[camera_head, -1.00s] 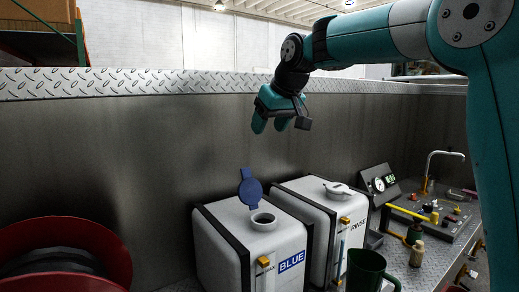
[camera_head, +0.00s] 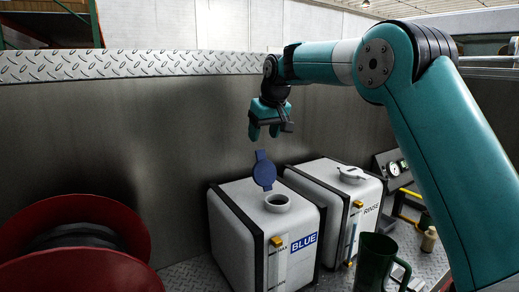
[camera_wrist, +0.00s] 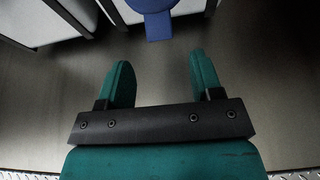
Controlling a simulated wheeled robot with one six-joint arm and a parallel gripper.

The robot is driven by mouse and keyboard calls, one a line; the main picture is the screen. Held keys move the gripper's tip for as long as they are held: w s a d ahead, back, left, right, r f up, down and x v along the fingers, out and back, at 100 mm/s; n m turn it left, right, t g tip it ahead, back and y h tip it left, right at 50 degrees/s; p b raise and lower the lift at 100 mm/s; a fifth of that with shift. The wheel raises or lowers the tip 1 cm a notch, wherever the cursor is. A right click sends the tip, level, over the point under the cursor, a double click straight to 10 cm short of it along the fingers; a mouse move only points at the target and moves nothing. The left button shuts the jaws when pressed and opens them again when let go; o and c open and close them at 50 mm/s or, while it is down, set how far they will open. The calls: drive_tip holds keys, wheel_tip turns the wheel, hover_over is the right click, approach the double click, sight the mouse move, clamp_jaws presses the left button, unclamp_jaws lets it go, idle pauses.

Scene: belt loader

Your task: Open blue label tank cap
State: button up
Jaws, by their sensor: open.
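The white tank with the blue label (camera_head: 262,243) stands in the lower middle of the head view. Its blue cap (camera_head: 264,172) is flipped up on its hinge, and the round filler neck (camera_head: 278,203) is uncovered. My gripper (camera_head: 264,134) is open and empty, above the raised cap and apart from it. In the wrist view the two teal fingers (camera_wrist: 160,80) are spread with nothing between them. The blue cap (camera_wrist: 158,18) shows beyond them at the top edge, partly cut off.
The RINSE tank (camera_head: 335,200) stands close on the right with its white cap (camera_head: 352,174) on. A dark green jug (camera_head: 374,262) is in front of it. A red reel (camera_head: 85,262) is at lower left. A metal wall (camera_head: 120,130) runs behind.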

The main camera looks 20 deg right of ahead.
sight(263, 168)
drive_tip(key=p+x, duration=0.1)
drive_tip(key=x, duration=0.5)
drive_tip(key=shift+w+f+p, duration=0.15)
drive_tip(key=shift+f+p, duration=0.15)
drive_tip(key=shift+f, duration=0.05)
